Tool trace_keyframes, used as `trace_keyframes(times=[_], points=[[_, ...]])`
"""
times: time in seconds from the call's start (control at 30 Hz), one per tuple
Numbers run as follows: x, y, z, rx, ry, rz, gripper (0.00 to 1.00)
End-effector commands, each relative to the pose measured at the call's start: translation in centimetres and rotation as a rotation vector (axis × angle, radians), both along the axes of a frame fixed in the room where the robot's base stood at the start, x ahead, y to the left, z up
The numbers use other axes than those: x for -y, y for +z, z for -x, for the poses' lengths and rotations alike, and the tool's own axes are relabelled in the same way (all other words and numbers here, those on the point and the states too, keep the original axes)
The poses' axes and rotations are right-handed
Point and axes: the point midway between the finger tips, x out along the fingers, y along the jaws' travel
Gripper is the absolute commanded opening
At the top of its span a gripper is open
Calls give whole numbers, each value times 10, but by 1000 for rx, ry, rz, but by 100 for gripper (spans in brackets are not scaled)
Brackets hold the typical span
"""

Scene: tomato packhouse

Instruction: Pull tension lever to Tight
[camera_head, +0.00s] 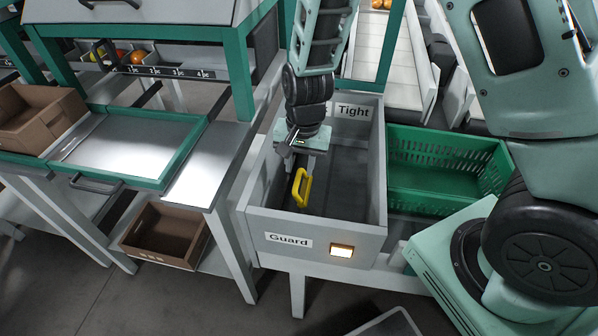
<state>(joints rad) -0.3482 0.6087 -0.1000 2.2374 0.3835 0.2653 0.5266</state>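The tension lever (302,188) shows as a yellow handle inside an open-topped grey box (262,226), towards its left front. A "Tight" label (352,111) is on the box's back wall. My gripper (291,148) reaches down into the box from the back, above and behind the yellow handle, and looks apart from it. Its fingers are small and partly hidden by my wrist, so I cannot tell whether they are open or shut. The lever's base is hard to make out in the dark box.
The box front has a "Guard" label (289,240) and a lit amber panel (341,250). A green crate (440,150) stands right of the box. A metal-topped bench (205,160) is close on the left, with a cardboard box (165,236) below it. Box walls surround the lever.

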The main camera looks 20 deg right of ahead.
Motion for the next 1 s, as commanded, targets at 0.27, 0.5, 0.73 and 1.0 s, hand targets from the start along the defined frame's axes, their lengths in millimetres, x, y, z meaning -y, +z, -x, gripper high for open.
trace_keyframes(times=[0.27,0.5,0.73,1.0], points=[[-1,-20,-1,0,-1,0,34],[-1,-21,-1,1,-1,-1,34],[-1,-20,-1,1,-1,-1,0],[0,-20,-8,12,-4,-16,0]])
